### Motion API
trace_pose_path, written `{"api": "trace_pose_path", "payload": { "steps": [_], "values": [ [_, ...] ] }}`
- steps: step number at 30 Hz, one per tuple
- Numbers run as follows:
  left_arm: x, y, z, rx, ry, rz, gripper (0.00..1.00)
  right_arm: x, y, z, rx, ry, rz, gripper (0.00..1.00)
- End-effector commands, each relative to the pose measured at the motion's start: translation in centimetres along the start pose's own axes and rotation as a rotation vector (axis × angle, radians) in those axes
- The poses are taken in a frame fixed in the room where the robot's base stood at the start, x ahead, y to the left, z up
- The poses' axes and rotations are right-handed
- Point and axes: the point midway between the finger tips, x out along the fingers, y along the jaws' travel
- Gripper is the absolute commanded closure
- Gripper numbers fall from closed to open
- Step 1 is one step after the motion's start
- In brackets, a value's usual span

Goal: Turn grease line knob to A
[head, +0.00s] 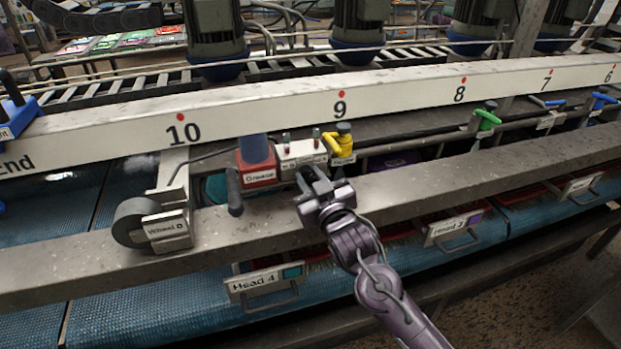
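A red box (258,173) with a blue cylinder on top has a label that seems to read "Grease". A white block (301,153) with two small upright fittings sits right beside it; its small lettering is unreadable. I cannot tell for sure which part is the grease line knob, nor see an A mark. My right gripper (313,177) is just below and in front of the white block, its two fingers apart with nothing visible between them. Whether a fingertip touches the block is unclear. My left gripper is not in view.
A yellow valve (338,142) stands right of the white block, and a dark lever (233,192) hangs left of the red box. A grey metal rail (440,182) runs under my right gripper. A numbered white beam (400,94) runs behind. A "Wheel" unit (150,224) is at left.

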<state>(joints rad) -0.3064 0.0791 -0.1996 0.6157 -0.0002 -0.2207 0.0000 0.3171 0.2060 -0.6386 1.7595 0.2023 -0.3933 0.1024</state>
Motion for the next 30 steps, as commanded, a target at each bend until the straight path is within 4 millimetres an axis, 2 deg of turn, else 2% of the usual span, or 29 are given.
{"api": "trace_pose_path", "payload": {
  "steps": [1, 5, 14, 30],
  "values": [
    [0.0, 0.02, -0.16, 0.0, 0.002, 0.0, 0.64, -0.01, -0.01, 0.01, 0.0, 0.0, -0.001, 0.81],
    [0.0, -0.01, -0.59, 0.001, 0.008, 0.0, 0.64, -0.02, -0.01, 0.02, 0.0, -0.001, 0.0, 0.97],
    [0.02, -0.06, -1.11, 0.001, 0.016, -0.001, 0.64, -0.03, -0.05, 0.13, 0.049, 0.001, -0.001, 0.97],
    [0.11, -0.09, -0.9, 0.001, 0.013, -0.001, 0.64, 0.0, 0.03, 0.18, 0.404, 0.025, 0.005, 0.97]
  ]
}}
